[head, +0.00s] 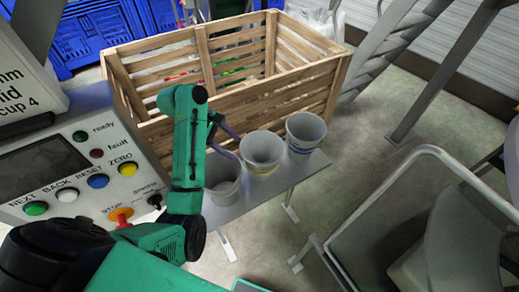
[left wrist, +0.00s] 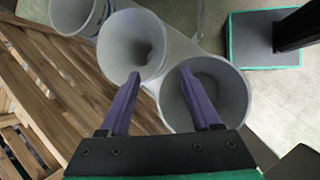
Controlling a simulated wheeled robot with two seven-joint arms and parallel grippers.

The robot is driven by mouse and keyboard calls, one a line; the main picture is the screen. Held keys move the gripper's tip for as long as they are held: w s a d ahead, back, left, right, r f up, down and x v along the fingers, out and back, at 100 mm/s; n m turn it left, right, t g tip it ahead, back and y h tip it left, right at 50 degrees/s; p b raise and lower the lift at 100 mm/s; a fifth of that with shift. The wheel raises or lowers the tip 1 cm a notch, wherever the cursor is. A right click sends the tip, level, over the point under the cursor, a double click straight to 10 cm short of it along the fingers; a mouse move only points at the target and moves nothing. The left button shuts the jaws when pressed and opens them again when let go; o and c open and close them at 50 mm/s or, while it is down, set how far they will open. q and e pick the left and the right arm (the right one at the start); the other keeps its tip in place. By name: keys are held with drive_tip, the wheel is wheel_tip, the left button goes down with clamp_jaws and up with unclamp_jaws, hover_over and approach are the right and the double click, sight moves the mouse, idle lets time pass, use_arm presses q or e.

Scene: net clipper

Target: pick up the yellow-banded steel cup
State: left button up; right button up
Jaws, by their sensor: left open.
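The yellow-banded steel cup (head: 262,152) stands upright in the middle of a row of three cups on a narrow grey bench. In the left wrist view it appears to be the middle cup (left wrist: 133,42), its band not clear there. My left gripper (head: 232,150) is open and empty, its purple fingers pointing down near the gap between this cup and the plain left cup (head: 222,185). In the left wrist view the fingers (left wrist: 159,76) overlap the near rims of both cups; I cannot tell whether they touch. My right gripper is not in view.
A blue-banded cup (head: 305,132) stands at the right end of the grey bench (head: 245,200). A wooden slatted crate (head: 230,55) is close behind the bench. A control panel (head: 80,165) with coloured buttons is at left.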

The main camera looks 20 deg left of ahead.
sight(256, 166)
use_arm(q)
drive_tip(key=d+f+b, duration=0.1)
drive_tip(key=f, duration=0.1)
drive_tip(key=d+f+b, duration=0.1)
drive_tip(key=d, duration=0.1)
drive_tip(key=shift+s+f, duration=0.2)
drive_tip(key=shift+f, duration=0.2)
drive_tip(key=shift+w+d+f+p, duration=0.15)
drive_tip(key=shift+d+f+p, duration=0.25)
drive_tip(key=shift+d+f, duration=0.1)
drive_tip(key=shift+w+d+f+p, duration=0.15)
drive_tip(key=shift+d+f+p, duration=0.25)
drive_tip(key=shift+d+f, duration=0.1)
drive_tip(key=x, duration=0.1)
drive_tip(key=p+x, duration=0.1)
drive_tip(key=x, duration=0.1)
drive_tip(key=p+x, duration=0.1)
drive_tip(key=x, duration=0.1)
drive_tip(key=shift+w+a+f, duration=0.2)
drive_tip(key=shift+w, duration=0.2)
drive_tip(key=shift+d+f, duration=0.2)
drive_tip(key=shift+f, duration=0.1)
drive_tip(key=shift+d, duration=0.1)
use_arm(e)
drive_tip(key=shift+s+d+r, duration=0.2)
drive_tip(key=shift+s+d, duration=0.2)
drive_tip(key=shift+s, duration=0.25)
